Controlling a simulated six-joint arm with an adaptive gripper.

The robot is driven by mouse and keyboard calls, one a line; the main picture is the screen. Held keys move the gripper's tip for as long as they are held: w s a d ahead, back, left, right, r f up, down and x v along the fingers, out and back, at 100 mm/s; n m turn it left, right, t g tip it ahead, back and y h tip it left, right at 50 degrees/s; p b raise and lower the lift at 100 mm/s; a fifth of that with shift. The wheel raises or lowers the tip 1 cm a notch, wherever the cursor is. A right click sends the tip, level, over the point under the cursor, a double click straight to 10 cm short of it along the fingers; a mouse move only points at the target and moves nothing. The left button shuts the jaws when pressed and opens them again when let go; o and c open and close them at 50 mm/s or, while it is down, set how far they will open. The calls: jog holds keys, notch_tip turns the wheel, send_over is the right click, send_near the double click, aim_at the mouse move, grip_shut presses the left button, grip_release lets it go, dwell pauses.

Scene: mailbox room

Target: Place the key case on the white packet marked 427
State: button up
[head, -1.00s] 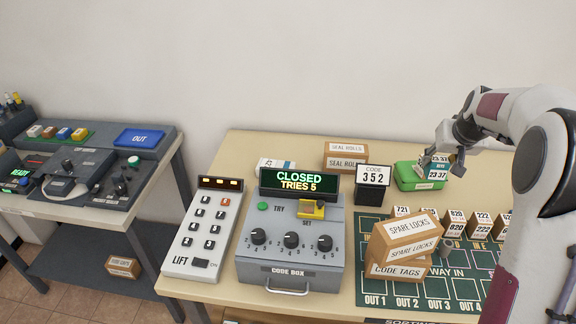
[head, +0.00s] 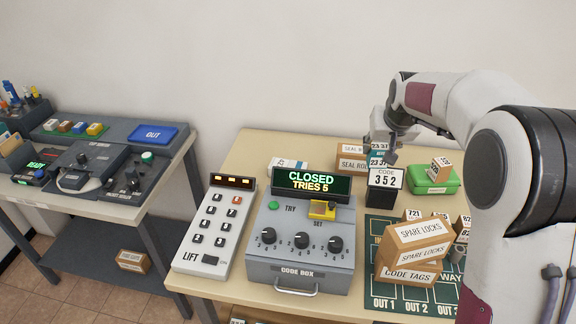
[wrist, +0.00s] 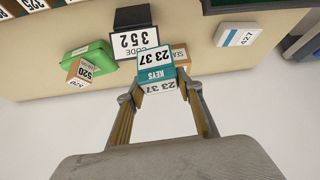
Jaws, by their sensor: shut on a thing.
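The key case (wrist: 155,77), a small teal and white block marked KEYS 23 37, is gripped between the fingers of my gripper (wrist: 163,88). In the head view the key case (head: 378,158) shows just behind the CODE 352 sign, partly hidden by it, with my gripper (head: 388,140) around it. The white packet marked 427 (wrist: 240,35) lies flat on the table, right of the key case in the wrist view and apart from it. In the head view the packet (head: 287,163) has a blue stripe and is partly hidden behind the code box display.
The CODE 352 sign (head: 385,180) stands beside the key case. A green container (head: 447,184) holds a small 520 block. The code box (head: 300,250) stands in front of the packet.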

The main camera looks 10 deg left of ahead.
jog(key=w+a+n, duration=0.1)
jog(key=w+a, duration=0.4)
jog(key=a, duration=0.5)
jog(key=w+a+f+n+y, duration=0.1)
jog(key=w+a, duration=0.4)
jog(key=a, duration=0.5)
jog(key=shift+a+f+n+y, duration=0.25)
jog(key=shift+f+n+y, duration=0.05)
jog(key=shift+w+a+f, duration=0.15)
jog(key=shift+a+f, duration=0.05)
jog(key=shift+a, duration=0.7)
jog(key=shift+c, duration=0.2)
send_over(297, 166)
jog(key=shift+f, duration=3.1)
jog(key=shift+f, duration=0.1)
jog(key=shift+f, duration=1.8)
